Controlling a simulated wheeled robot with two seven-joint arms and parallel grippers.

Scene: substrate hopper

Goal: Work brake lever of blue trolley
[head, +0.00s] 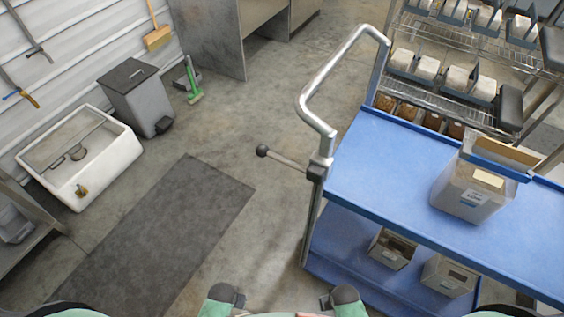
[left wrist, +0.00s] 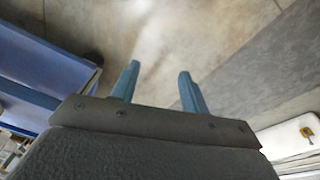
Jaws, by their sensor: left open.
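The blue trolley (head: 395,165) stands at the right in the head view, with a bent silver push handle (head: 318,85) at its left end. The brake lever (head: 284,161) is a thin rod with a dark ball knob, sticking out to the left from the handle post. My left gripper (left wrist: 158,80) shows in the left wrist view, its two blue fingers apart with nothing between them. Bare floor lies beyond the fingertips, and part of the blue trolley (left wrist: 40,55) is at the left edge. The lever is not visible there. My right gripper is not in view.
A clear bin (head: 468,190) sits on the trolley top, with smaller bins (head: 391,250) on its lower shelf. A wire rack (head: 455,85) stands behind. A dark mat (head: 165,230), white sink (head: 85,160) and grey pedal bin (head: 138,97) lie left. Floor left of the lever is clear.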

